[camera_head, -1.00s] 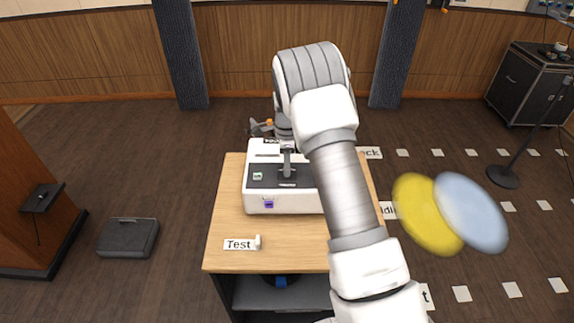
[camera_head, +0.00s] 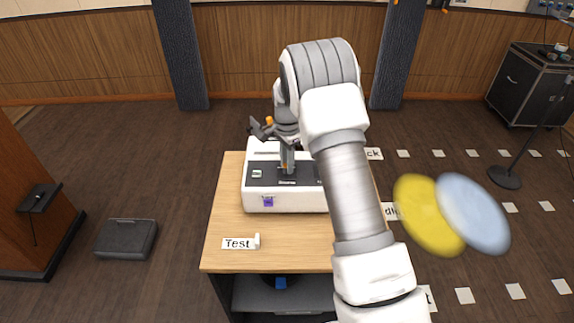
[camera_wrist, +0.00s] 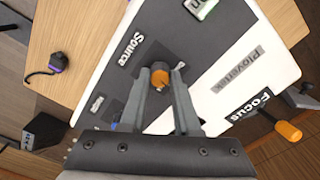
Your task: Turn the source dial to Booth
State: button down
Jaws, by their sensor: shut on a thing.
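A white control box (camera_head: 262,203) with a dark top panel stands on the wooden table. The source dial (camera_wrist: 160,78), dark with an orange top, is on that panel beside the printed word "Source" (camera_wrist: 130,52) in the wrist view. My gripper (camera_wrist: 161,82) points down at the panel, with one grey finger on each side of the dial, and is shut on it. In the head view my gripper (camera_head: 287,168) is over the middle of the panel. The dial's pointer and setting marks are mostly hidden by the fingers, and I cannot read its setting.
A "Focus" label (camera_wrist: 250,108) and an orange knob (camera_wrist: 288,130) are at the box's edge. A purple part (camera_head: 268,201) is on its front. A "Test" label (camera_head: 238,243) lies on the table (camera_head: 290,255). Blurred yellow (camera_head: 428,215) and blue (camera_head: 473,214) discs are at right.

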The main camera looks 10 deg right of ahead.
jog(key=n+b, duration=0.1)
jog(key=n, duration=0.4)
jog(key=shift+n, duration=0.3)
jog(key=n+b, duration=0.1)
jog(key=n, duration=0.4)
jog(key=shift+n, duration=0.4)
jog(key=shift+r, duration=0.1)
jog(key=c, duration=0.6)
grip_release()
jog(key=shift+c, duration=0.2)
notch_tip(320, 180, up, 17)
jog(key=shift+r, duration=0.2)
